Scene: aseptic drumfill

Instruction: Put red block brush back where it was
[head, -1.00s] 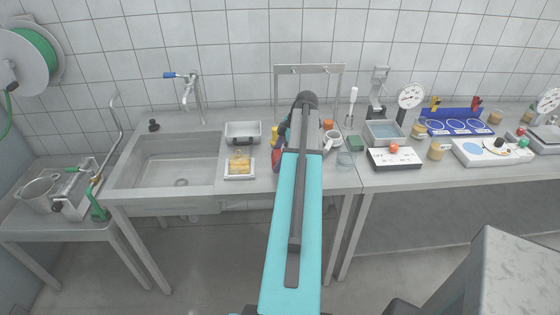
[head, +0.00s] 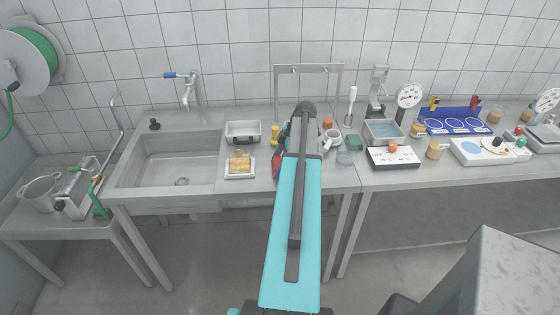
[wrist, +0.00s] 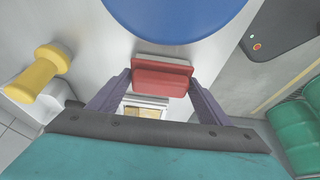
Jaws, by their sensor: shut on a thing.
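The red block brush (wrist: 161,76) is held between the two purple fingers of my gripper (wrist: 160,84) in the wrist view. A pale strip shows along its far edge. My gripper is shut on it. In the head view my own arm hides most of the gripper, and only a small red and dark part (head: 278,160) shows at the arm's left edge, over the counter beside the sink. Whether the brush touches any surface cannot be told.
A yellow knobbed object (head: 275,135) stands left of my arm; it also shows in the wrist view (wrist: 38,75). A white tray with a yellow-brown block (head: 240,174) and a steel pan (head: 243,139) sit further left. A blue round surface (wrist: 175,12) lies beyond the brush.

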